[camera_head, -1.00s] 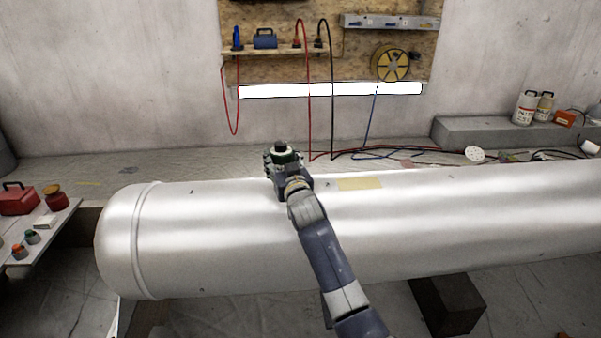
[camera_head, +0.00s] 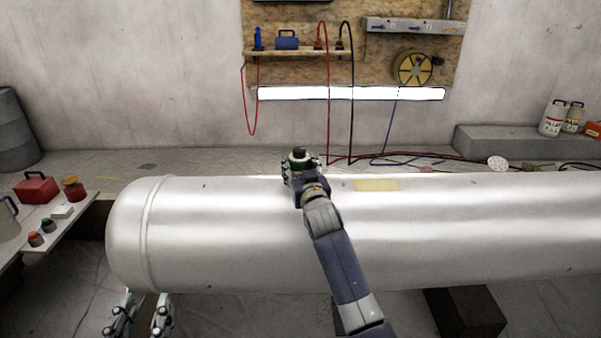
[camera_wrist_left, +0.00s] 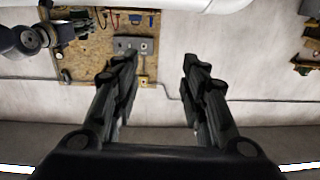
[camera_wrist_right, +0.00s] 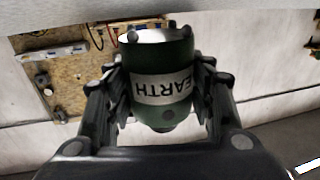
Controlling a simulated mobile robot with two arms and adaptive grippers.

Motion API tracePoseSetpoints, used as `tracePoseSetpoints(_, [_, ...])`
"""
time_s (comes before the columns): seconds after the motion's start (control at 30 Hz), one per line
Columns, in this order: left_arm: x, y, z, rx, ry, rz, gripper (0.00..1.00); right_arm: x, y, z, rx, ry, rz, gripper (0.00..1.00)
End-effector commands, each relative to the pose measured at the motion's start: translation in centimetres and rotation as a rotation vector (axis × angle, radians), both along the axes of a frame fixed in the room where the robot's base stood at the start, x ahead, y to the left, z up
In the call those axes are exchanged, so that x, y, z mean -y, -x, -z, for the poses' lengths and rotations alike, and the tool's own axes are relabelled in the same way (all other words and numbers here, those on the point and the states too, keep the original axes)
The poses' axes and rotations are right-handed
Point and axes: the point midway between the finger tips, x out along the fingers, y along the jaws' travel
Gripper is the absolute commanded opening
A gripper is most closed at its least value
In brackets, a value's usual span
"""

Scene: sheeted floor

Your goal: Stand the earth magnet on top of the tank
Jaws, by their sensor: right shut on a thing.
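The tank (camera_head: 450,235) is a long silvery cylinder lying on its side across the head view. My right gripper (camera_head: 302,172) is at the tank's upper surface, left of a tan patch. It is shut on the earth magnet (camera_wrist_right: 162,80), a dark green cylinder with a white band reading EARTH, between the fingers in the right wrist view. Its dark top knob (camera_head: 299,153) shows in the head view. I cannot tell whether the magnet touches the tank. My left gripper (camera_head: 138,318) is open and empty below the tank's left end; it also shows in the left wrist view (camera_wrist_left: 160,65).
A side table (camera_head: 75,228) at the left holds a red box (camera_head: 36,187), a red jar (camera_head: 74,188) and small knobbed items. A dark block (camera_head: 468,312) sits under the tank. Cables (camera_head: 400,160) run along the floor behind it. The tank top beside the gripper is clear.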

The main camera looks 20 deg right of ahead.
Motion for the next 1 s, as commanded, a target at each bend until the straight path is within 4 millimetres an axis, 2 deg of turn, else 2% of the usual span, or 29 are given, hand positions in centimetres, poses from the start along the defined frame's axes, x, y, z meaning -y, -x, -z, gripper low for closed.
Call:
tracePoseSetpoints(0.2, [0.4, 0.1, -2.7, 0.141, 0.037, 0.009, 0.40, -0.2, 0.1, 0.4, 0.005, 0.000, -0.001, 0.15])
tracePoseSetpoints(0.5, [0.4, 0.2, -3.3, 0.161, 0.043, 0.010, 0.40, -0.2, 0.1, 0.2, 0.008, 0.001, -0.001, 0.15])
tracePoseSetpoints(0.53, [0.4, 0.2, -3.3, 0.161, 0.043, 0.010, 0.40, -0.2, 0.1, 0.4, 0.004, 0.000, -0.001, 0.56])
tracePoseSetpoints(0.6, [0.4, 0.2, -3.2, 0.161, 0.042, 0.010, 0.40, -0.2, 0.1, 0.4, 0.004, 0.000, -0.001, 0.69])
tracePoseSetpoints(1.0, [0.4, 0.2, -3.2, 0.157, 0.041, 0.009, 0.40, -0.2, 0.2, 0.6, 0.000, 0.000, 0.000, 0.69])
